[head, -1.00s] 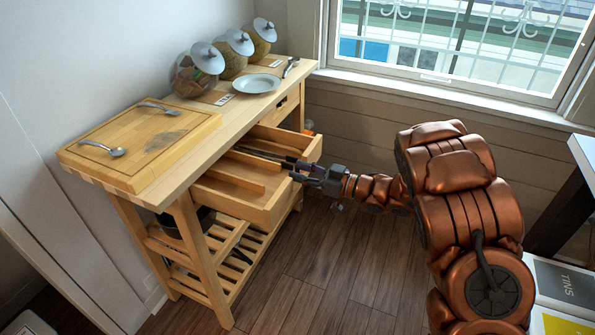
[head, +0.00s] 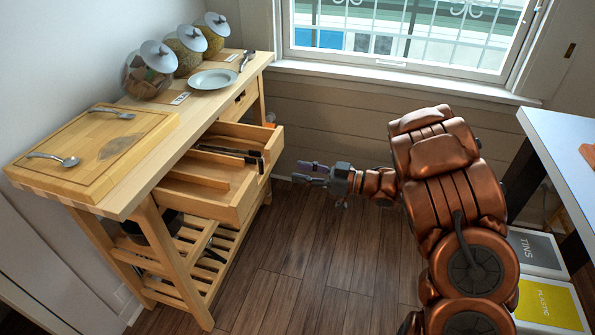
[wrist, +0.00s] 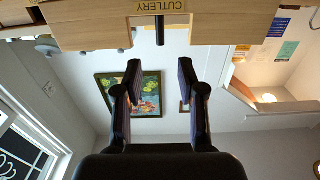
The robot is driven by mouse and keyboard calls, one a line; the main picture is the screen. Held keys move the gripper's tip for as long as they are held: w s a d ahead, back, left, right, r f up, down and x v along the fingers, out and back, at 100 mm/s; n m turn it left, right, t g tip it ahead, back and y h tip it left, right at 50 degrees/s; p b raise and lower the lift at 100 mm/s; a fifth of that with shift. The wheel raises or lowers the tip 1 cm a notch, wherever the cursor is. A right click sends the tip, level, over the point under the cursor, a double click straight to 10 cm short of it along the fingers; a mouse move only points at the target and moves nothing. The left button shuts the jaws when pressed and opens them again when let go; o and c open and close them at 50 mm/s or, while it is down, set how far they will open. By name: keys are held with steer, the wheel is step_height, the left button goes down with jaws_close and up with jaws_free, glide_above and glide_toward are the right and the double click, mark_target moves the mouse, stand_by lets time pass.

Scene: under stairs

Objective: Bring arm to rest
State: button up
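My gripper (head: 312,174) is in front of the wooden kitchen cart, to the right of its open drawer (head: 238,205) and apart from it. In the wrist view, my gripper (wrist: 160,85) has its two dark fingers spread with nothing between them. My copper-coloured arm reaches in from the lower right of the head view. Dark-handled utensils (head: 235,153) lie in the drawer.
The cart top holds a cutting board (head: 60,160) with a spoon and fork, a plate (head: 213,79) and several lidded jars (head: 148,72). A table (head: 565,140) stands at the right, with bins (head: 548,306) below it. The wooden floor (head: 300,255) between is clear.

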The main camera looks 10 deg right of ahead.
stand_by(0.5)
steer(key=w+d+r+m+t+h+p, duration=0.35)
steer(key=w+d+r+h, duration=0.5)
steer(key=d+h, duration=0.35)
steer(key=s+d+r+m+g+h+p, duration=0.2)
steer(key=s+d+r+m+h, duration=0.4)
steer(key=s+d+h, duration=0.25)
steer(key=s+a+m+g+y+p, duration=0.1)
steer(key=s+a+g, duration=0.3)
steer(key=s, duration=0.9)
steer(key=s+a+g+y+p, duration=0.2)
steer(key=s+a+g, duration=0.2)
steer(key=s+a, duration=0.4)
steer(key=s+a+m+g+y+p, duration=0.1)
steer(key=s+a+g, duration=0.3)
steer(key=s, duration=1.4)
steer(key=a, duration=0.2)
steer(key=shift+s+a+m+y, duration=0.3)
steer(key=shift+s+m+y, duration=0.05)
